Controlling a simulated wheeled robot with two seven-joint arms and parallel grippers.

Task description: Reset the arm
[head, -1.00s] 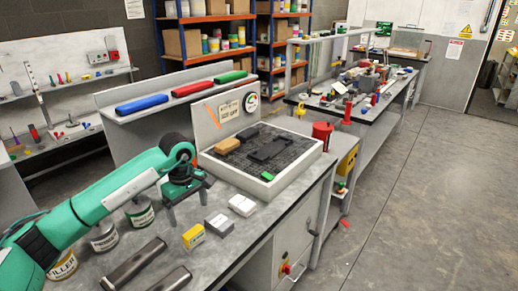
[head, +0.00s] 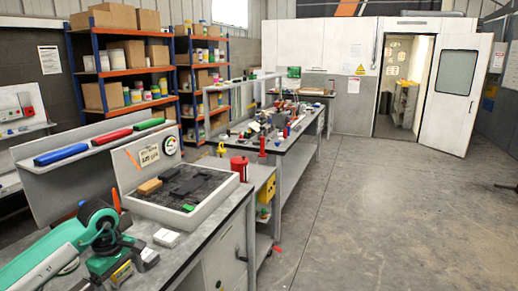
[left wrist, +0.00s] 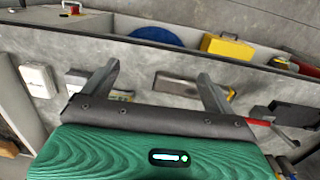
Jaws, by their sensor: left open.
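My green left arm (head: 45,262) comes in from the lower left in the head view, over the near workbench (head: 195,252). Its gripper hangs at the bench's near end, beside a small yellow box (head: 122,273) and a grey block (head: 149,257). In the left wrist view my left gripper (left wrist: 160,88) has its two fingers wide apart with nothing between them. The grey bench top shows beyond them. My right gripper is in neither view.
A grey-rimmed tray (head: 197,217) with a dark mat, an orange block (head: 150,187) and dark parts sits on the bench. A white block (head: 166,237) lies before it. A red container (head: 239,168) stands beyond. The floor at right is clear.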

